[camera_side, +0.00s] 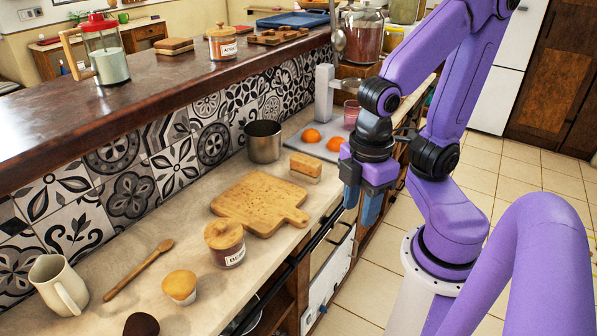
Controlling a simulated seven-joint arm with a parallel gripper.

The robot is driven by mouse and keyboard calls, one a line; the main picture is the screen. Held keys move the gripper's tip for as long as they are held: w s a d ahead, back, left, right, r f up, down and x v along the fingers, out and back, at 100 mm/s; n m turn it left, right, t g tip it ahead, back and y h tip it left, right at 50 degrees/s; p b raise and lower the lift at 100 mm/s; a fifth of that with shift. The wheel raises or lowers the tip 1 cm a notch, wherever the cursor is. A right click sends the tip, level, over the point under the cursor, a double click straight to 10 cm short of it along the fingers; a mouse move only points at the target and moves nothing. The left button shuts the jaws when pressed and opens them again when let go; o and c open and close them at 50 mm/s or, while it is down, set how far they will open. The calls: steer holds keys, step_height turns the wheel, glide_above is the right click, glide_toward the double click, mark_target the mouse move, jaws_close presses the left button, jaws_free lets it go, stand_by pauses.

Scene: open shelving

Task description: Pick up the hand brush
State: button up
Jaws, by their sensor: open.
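A small block-shaped item with a tan wooden top and paler lower part, which looks like the hand brush (305,167), lies on the lower counter. It is just behind the cutting board and right of the metal pot. My gripper (360,212) points down with its blue fingers apart and nothing between them. It hangs to the right of the brush, near the counter's front edge, and is not touching it. The brush is in clear view.
The cutting board (258,203), metal pot (263,142) and a scale-like tray with oranges (311,136) surround the brush. The tiled wall and raised ledge (150,110) bound the back.

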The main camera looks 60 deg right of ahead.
steer(key=shift+o, duration=0.3)
steer(key=o, duration=0.5)
steer(key=shift+w, duration=0.1)
steer(key=w+r+m, duration=0.2)
steer(key=w+m, duration=0.2)
steer(key=w, duration=0.6)
steer(key=m, duration=0.9)
glide_above(306, 158)
step_height(306, 158, down, 12)
steer(key=shift+w+r, duration=0.1)
steer(key=shift+a+f, duration=0.1)
steer(key=shift+f, duration=2.55)
